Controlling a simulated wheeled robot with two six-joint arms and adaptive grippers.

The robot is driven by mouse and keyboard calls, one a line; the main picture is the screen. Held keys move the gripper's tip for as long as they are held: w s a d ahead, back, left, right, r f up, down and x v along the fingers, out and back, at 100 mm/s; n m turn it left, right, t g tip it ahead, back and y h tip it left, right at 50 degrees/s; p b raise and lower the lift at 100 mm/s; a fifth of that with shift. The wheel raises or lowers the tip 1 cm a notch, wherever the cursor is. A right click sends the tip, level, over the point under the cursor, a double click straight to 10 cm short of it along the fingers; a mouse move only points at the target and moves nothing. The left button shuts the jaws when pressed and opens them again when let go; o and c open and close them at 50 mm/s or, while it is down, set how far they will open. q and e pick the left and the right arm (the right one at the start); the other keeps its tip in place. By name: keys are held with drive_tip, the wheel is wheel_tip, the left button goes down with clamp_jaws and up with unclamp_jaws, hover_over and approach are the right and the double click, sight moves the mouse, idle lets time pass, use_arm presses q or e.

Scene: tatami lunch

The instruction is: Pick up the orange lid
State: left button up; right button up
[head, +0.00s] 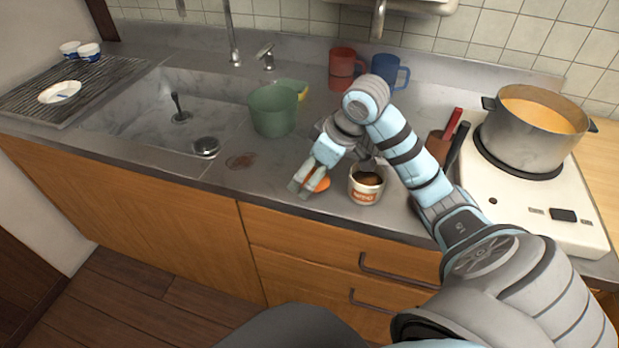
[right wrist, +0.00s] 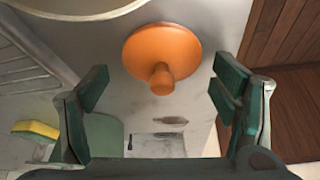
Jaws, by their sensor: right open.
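The orange lid (head: 319,184) lies on the grey counter, partly hidden behind my right gripper in the head view. In the right wrist view the lid (right wrist: 162,52) is a round orange disc with a knob on it. My right gripper (head: 304,188) is low over the counter at the lid. In the right wrist view its two fingers (right wrist: 160,103) are apart, one to each side of the lid's knob, with nothing between them touching. My left gripper is not in view.
A white cup (head: 365,186) with dark contents stands just right of the lid. A green pot (head: 273,112) stands behind, beside the sink (head: 170,100). Red (head: 342,70) and blue (head: 391,72) mugs are at the back. A large pot (head: 530,130) sits on the stove at the right.

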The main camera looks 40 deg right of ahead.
drive_tip(key=shift+s+r, duration=0.2)
drive_tip(key=shift+r, duration=0.1)
drive_tip(key=shift+c, duration=1.1)
drive_tip(key=c, duration=0.7)
